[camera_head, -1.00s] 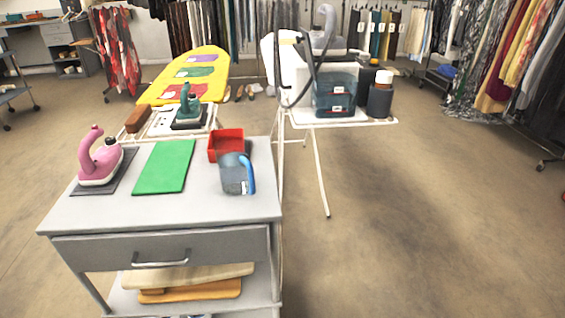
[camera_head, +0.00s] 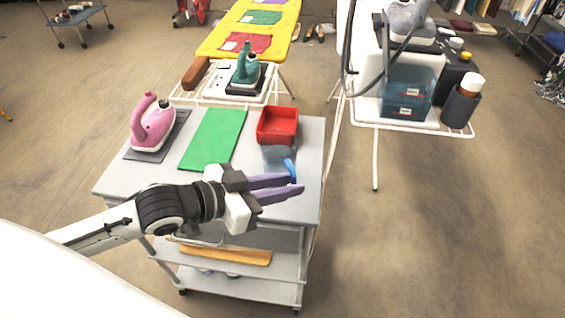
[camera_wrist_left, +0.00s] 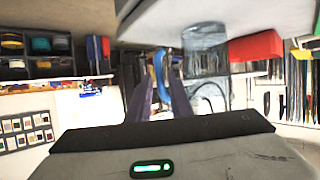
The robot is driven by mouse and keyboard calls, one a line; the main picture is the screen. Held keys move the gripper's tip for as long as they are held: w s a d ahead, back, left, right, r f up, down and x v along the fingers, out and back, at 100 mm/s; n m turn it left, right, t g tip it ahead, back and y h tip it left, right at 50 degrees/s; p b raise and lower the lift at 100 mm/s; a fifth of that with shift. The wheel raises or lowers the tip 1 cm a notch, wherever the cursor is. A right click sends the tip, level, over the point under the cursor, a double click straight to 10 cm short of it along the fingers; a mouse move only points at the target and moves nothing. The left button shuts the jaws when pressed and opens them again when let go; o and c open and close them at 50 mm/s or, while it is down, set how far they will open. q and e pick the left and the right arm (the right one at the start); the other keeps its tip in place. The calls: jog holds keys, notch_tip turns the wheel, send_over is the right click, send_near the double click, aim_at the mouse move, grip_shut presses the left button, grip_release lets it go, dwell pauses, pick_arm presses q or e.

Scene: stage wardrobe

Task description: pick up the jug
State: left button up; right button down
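The jug (camera_head: 279,157) is a see-through grey vessel with a blue handle. It stands upright near the right side of the grey trolley top, partly hidden by my left gripper. My left gripper (camera_head: 296,184) has two purple fingers that lie apart, pointing right, close to the blue handle. In the left wrist view the jug (camera_wrist_left: 207,62) is right of the fingers, and its handle shows between the fingertips of the left gripper (camera_wrist_left: 161,84). Contact with the handle cannot be made out. My right gripper is not in view.
On the trolley (camera_head: 118,178) are a red tray (camera_head: 278,125) just behind the jug, a green mat (camera_head: 213,138) and a pink iron (camera_head: 152,124). A white rack (camera_head: 365,125) with a blue water tank (camera_head: 407,90) and dark canister (camera_head: 460,107) stands to the right.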

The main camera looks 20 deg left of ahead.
pick_arm(q)
jog(key=shift+x, duration=3.2)
jog(key=shift+f, duration=0.15)
grip_shut()
